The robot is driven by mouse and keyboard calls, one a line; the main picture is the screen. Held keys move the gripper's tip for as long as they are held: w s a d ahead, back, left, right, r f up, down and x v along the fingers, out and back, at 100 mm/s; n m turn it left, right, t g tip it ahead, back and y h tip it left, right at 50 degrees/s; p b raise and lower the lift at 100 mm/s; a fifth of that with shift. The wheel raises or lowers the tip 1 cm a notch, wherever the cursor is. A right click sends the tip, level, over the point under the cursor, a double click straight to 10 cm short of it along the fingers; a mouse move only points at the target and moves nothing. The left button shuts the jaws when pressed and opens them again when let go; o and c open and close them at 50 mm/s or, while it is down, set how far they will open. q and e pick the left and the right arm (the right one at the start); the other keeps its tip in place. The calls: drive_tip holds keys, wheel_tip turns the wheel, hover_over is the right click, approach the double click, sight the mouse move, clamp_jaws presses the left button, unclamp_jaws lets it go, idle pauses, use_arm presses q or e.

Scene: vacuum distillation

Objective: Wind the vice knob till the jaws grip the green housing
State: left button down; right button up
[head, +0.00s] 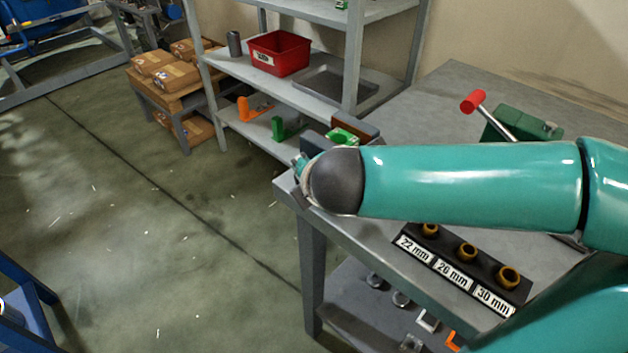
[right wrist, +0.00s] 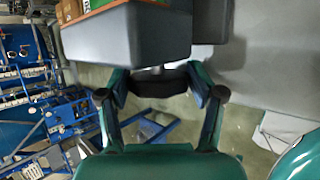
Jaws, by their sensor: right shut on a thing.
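The grey vice with brown-faced jaws (head: 356,127) sits at the table's left corner, partly hidden behind my right arm. The green housing (head: 342,137) lies between the jaws; in the right wrist view only a sliver of green (right wrist: 98,4) shows at the top. Whether both jaws touch it cannot be told. The dark vice knob (right wrist: 160,84) sticks out below the grey vice body (right wrist: 145,38) on a short shaft. My right gripper (right wrist: 160,92) is shut on the knob, one finger on each side. In the head view its tip (head: 300,164) barely shows past my wrist. My left gripper is out of view.
On the grey table (head: 420,105) stand a green press with a red-ended lever (head: 473,101) and a black rack (head: 465,268) of brass rings with size labels. Behind is a shelf with a red bin (head: 279,53). Floor left of the table is clear.

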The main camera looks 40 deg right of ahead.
drive_tip(key=o, duration=0.8)
drive_tip(key=shift+a+f, duration=0.25)
drive_tip(key=shift+f, duration=0.1)
drive_tip(key=o, duration=0.3)
drive_tip(key=shift+w+d+f, duration=0.1)
drive_tip(key=shift+w+f, duration=0.05)
drive_tip(key=shift+w, duration=0.1)
drive_tip(key=shift+r, duration=0.2)
drive_tip(key=shift+r, duration=0.1)
drive_tip(key=shift+s+a+r, duration=0.2)
drive_tip(key=shift+s+r, duration=0.1)
drive_tip(key=shift+r, duration=0.15)
drive_tip(key=v, duration=0.6)
drive_tip(key=shift+s, duration=0.3)
drive_tip(key=shift+a+r, duration=0.1)
drive_tip(key=shift+c, duration=0.2)
